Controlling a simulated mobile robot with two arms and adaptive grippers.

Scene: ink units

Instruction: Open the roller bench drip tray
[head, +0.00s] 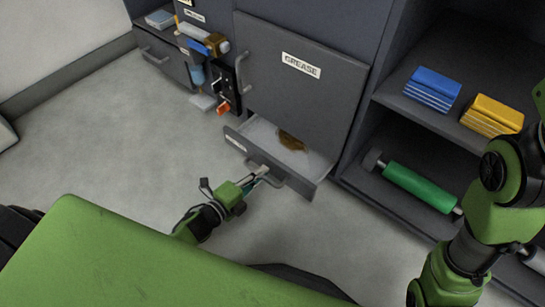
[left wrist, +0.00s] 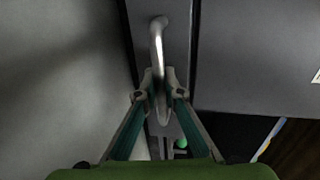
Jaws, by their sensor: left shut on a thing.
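The drip tray (head: 316,166) is a low grey drawer under the GREASE door in the head view. It stands pulled out from the bench, with its pale inside and a brown patch (head: 291,141) showing. Its front carries a bar handle (head: 277,184) and a small white label. My left gripper (head: 260,175) is shut on this handle. In the left wrist view the fingers (left wrist: 160,90) close around the metal handle (left wrist: 156,45) on the grey front. My right arm shows at the right of the head view, but its gripper is out of view.
The grey GREASE door (head: 295,85) is closed above the tray. Hanging tools (head: 222,85) are left of it. Open shelves at right hold a blue block (head: 432,88), a yellow block (head: 492,114) and a green roller (head: 420,187). The floor at left (head: 100,130) is clear.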

